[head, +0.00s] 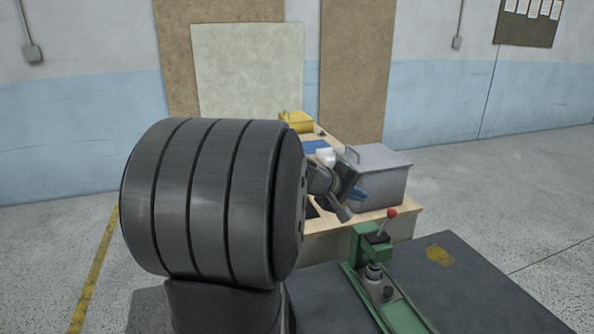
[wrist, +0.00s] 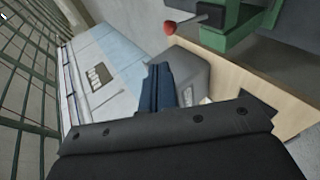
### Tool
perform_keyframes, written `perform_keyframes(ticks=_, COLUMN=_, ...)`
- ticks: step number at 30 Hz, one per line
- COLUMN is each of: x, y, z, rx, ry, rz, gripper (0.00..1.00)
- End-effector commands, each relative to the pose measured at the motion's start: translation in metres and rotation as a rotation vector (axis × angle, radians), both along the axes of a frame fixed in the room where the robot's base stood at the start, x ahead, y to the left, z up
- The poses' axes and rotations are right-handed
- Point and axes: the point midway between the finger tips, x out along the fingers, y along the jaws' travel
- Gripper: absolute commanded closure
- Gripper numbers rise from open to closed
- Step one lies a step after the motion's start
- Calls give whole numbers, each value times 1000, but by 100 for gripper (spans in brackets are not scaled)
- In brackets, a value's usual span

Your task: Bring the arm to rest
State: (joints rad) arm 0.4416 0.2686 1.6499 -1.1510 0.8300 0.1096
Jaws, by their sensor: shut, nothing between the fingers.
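My gripper (head: 358,193) shows small in the head view, past the large dark grey joint of my own arm, in front of the grey metal box. Its blue fingers also show in the wrist view (wrist: 158,85), together, with no object seen between them. My arm joint hides much of the left and middle of the head view. I cannot tell how far the fingers are from the box.
A wooden-topped bench (head: 334,222) carries the lidded grey metal box (head: 378,180), a yellow box (head: 296,122) and a blue item (head: 316,146). A green device (head: 371,244) with a red-knobbed lever (head: 391,213) stands in front. Open floor lies at right.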

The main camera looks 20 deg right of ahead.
Motion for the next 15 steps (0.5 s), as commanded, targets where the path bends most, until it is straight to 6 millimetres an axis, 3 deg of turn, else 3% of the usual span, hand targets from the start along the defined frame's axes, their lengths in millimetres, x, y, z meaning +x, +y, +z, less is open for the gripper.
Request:
perform_keyframes(ticks=8, x=3, y=-11, z=-8, rx=0, ry=1, rz=0, gripper=100)
perform_keyframes(ticks=15, x=10, y=-45, z=-34, rx=2, ry=3, rz=-2, gripper=100)
